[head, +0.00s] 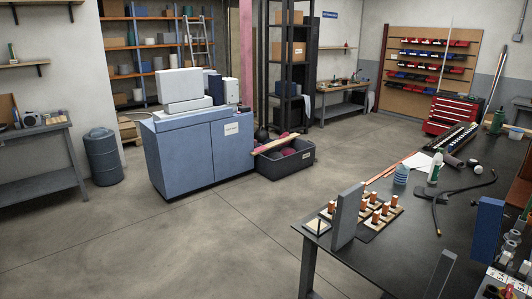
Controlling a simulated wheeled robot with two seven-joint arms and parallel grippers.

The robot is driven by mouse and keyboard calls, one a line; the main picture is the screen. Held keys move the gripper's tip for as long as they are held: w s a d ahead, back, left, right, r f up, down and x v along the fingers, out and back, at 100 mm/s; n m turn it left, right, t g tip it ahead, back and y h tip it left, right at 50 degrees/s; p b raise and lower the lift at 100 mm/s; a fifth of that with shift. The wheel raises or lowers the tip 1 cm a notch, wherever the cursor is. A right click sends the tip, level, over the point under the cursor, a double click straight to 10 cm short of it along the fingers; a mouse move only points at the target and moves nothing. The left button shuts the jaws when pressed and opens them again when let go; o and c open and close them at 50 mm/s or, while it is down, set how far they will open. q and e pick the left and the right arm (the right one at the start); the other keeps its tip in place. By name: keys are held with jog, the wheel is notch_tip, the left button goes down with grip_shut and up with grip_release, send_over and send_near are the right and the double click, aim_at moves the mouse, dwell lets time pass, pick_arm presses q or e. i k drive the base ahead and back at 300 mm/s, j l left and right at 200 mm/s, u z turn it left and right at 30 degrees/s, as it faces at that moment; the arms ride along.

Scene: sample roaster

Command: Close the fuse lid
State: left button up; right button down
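A dark base (382,222) with rows of orange-and-white fuse-like posts lies on the near left part of the black workbench. A grey flat panel (346,216), which looks like the fuse lid, stands nearly upright at the left side of these posts. It is raised and does not cover them. Its lower edge and any hinge are hard to make out. A small pale block with a knob (317,227) sits just left of the panel. Neither of my grippers shows in the head view.
The black workbench (400,260) also holds a striped jar (401,175), a white-and-green bottle (434,172), a black cable (437,215) and a blue upright block (489,229). A grey slab (440,274) stands at the near edge. The floor left of the bench is clear.

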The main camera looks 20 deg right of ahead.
aim_at(490, 211)
jog(key=i+z, duration=0.2)
jog(key=z, duration=0.2)
jog(key=i+j+z, duration=0.2)
jog(key=z, duration=0.2)
jog(key=i+j+z, duration=0.15)
jog(key=z, duration=0.25)
jog(key=i+j+z, duration=0.15)
jog(key=j+z, duration=0.25)
jog(key=i+j+z, duration=0.2)
jog(key=z, duration=0.15)
jog(key=i+j+z, duration=0.15)
jog(key=j+z, duration=0.25)
jog(key=i+j+z, duration=0.15)
jog(key=j+z, duration=0.2)
